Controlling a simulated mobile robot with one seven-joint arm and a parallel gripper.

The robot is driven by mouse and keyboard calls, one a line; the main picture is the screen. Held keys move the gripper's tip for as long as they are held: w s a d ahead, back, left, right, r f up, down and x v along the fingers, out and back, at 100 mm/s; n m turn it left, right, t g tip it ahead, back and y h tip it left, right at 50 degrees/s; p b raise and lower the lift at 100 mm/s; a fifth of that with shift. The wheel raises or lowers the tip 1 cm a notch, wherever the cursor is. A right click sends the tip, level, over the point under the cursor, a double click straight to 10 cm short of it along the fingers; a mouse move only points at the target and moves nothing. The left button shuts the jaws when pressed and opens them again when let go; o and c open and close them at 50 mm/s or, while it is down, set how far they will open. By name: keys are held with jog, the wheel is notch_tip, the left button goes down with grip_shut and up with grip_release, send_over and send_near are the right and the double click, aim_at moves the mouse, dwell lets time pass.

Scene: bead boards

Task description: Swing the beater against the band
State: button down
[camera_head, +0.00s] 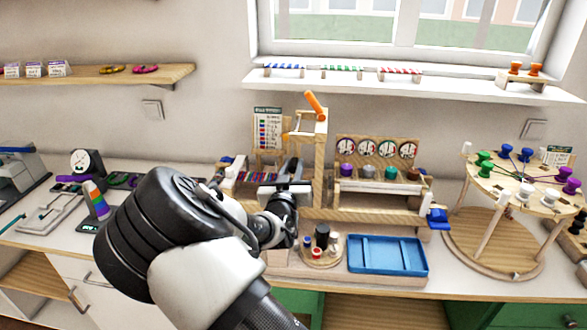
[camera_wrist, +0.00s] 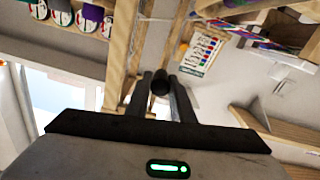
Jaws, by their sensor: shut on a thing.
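My gripper (camera_wrist: 160,92) is shut on a dark round-ended knob (camera_wrist: 160,78), which looks like the handle of the beater. In the head view my gripper (camera_head: 292,172) is at the wooden loom-like stand, with its fingers pointing up and away. The rest of the beater is mostly hidden by my wrist. The band appears as thin coloured strands (camera_head: 262,178) just left of my gripper. Coloured strands also show at the upper right of the wrist view (camera_wrist: 270,45). I cannot tell whether the beater touches the band.
A wooden post with an orange crank (camera_head: 315,104) stands just behind my gripper. To the right are a rack of dials (camera_head: 377,150) and a blue tray (camera_head: 388,255). A round peg table (camera_head: 520,190) stands farther right. A small round holder (camera_head: 321,250) with cylinders is in front.

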jog(key=shift+a+f+m+b, duration=0.3)
jog(key=shift+a+m+b, duration=0.3)
jog(key=shift+b, duration=0.6)
jog(key=shift+a+r+m+b, duration=0.1)
jog(key=shift+a+m+b, duration=0.05)
jog(key=shift+m+b, duration=0.4)
jog(key=shift+a+r+m+b, duration=0.3)
jog(key=shift+a+r+m, duration=0.1)
jog(key=shift+a+m, duration=0.05)
